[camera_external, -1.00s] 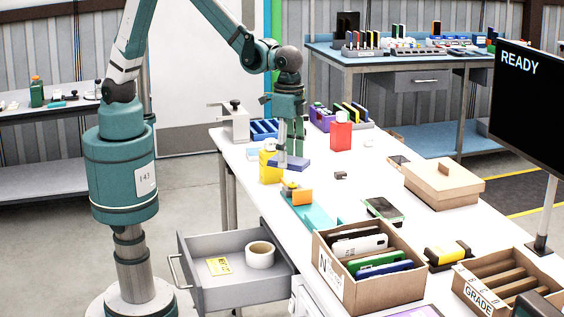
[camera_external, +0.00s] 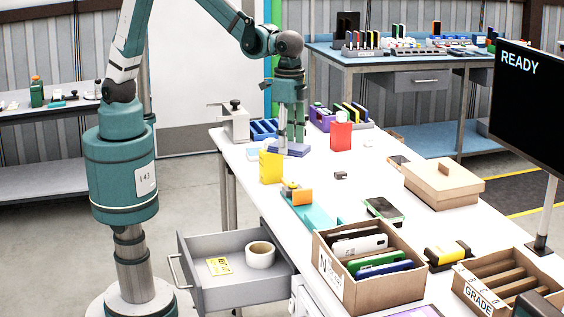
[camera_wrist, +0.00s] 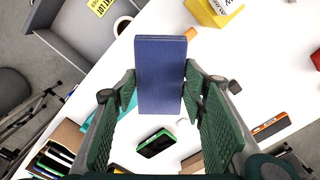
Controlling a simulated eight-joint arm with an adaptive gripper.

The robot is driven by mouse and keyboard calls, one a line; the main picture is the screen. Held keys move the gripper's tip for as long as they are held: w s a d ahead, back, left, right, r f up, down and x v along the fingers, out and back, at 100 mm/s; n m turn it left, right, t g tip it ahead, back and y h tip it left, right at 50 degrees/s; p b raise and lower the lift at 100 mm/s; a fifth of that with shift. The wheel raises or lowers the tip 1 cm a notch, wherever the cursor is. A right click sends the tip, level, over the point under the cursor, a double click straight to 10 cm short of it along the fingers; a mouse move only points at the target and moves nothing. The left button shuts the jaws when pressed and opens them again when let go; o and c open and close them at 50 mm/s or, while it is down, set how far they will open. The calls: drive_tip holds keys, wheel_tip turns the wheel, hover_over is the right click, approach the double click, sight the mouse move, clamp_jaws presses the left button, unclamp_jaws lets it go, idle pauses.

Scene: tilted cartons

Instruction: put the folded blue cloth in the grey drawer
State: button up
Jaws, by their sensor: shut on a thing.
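The folded blue cloth (camera_external: 288,151) is a flat dark-blue rectangle held in my gripper (camera_external: 291,142), over the far left part of the white table. In the wrist view the cloth (camera_wrist: 161,60) lies between the two green fingers, which are shut on it. It appears to be above the table; the exact gap is hard to tell. The grey drawer (camera_external: 247,291) is pulled open at the table's left side, lower and nearer the camera than the cloth. It holds a white tape roll (camera_external: 260,255) and a yellow card (camera_external: 219,266).
A yellow container (camera_external: 271,168) stands just in front of the cloth, and a red bottle (camera_external: 341,136) to its right. A teal tool with an orange block (camera_external: 302,197) lies between cloth and drawer. An open carton (camera_external: 385,292) of upright devices is near the drawer's right.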

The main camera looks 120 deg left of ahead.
drive_tip(key=shift+d+r+m, duration=0.15)
drive_tip(key=shift+d+m, duration=0.45)
drive_tip(key=shift+d, duration=0.05)
drive_tip(key=d+m+b, duration=0.4)
drive_tip(key=d+m, duration=0.7)
drive_tip(key=d, duration=0.2)
drive_tip(key=m+b, duration=0.4)
drive_tip(key=m, duration=1.1)
hover_over(231, 281)
drive_tip(key=w+d, duration=0.3)
drive_tip(key=d, duration=0.1)
wheel_tip(231, 281, down, 24)
drive_tip(key=shift+d, duration=0.2)
drive_tip(key=shift+s, duration=0.1)
drive_tip(key=shift+f+b, duration=0.95)
drive_tip(key=shift+f, duration=2.2)
drive_tip(key=shift+f, duration=0.1)
drive_tip(key=shift+f+b, duration=0.5)
drive_tip(key=shift+f, duration=1.3)
drive_tip(key=shift+f, duration=0.1)
